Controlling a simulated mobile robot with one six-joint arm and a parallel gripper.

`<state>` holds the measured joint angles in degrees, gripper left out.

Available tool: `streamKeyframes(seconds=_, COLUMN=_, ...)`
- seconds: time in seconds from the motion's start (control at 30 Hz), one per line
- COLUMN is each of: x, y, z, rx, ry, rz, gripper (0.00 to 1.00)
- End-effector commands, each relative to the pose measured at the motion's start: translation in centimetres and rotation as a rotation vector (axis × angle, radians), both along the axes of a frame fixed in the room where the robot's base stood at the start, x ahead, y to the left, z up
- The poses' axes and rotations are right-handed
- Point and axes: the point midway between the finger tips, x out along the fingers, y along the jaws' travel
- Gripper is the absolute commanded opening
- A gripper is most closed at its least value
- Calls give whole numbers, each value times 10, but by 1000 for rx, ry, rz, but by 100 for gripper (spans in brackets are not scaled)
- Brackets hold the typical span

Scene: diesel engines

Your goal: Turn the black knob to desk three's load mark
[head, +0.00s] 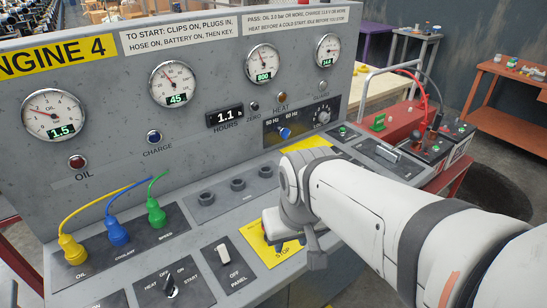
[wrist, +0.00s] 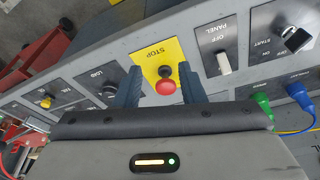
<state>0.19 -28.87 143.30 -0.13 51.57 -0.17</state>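A dark round knob (wrist: 108,90) beside a LOAD label sits on a black plate in the wrist view, left of the yellow STOP plate (wrist: 158,50). Its pointer setting is too small to read. In the head view my gripper (head: 275,240) is over the STOP plate. No mark identified as desk three's is legible.
The desk reads ENGINE 4 (head: 57,57). A blue switch (head: 284,133) marked 50 Hz and 60 Hz is beside the dial knob. A panel switch (head: 224,253), a key switch (head: 170,287) and yellow, blue and green plugs (head: 116,231) are left of my gripper.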

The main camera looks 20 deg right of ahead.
Motion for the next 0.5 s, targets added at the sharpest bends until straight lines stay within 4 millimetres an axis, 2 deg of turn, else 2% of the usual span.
streamKeyframes(seconds=0.17, x=0, y=0, z=0, rx=0, ry=0, rz=0, gripper=36)
streamKeyframes(seconds=0.3, x=5, y=-2, z=2, rx=-3, ry=5, rz=5, gripper=48)
streamKeyframes(seconds=0.37, x=12, y=-5, z=4, rx=-8, ry=15, rz=15, gripper=53)
streamKeyframes(seconds=0.5, x=46, y=-18, z=9, rx=-26, ry=58, rz=55, gripper=62)
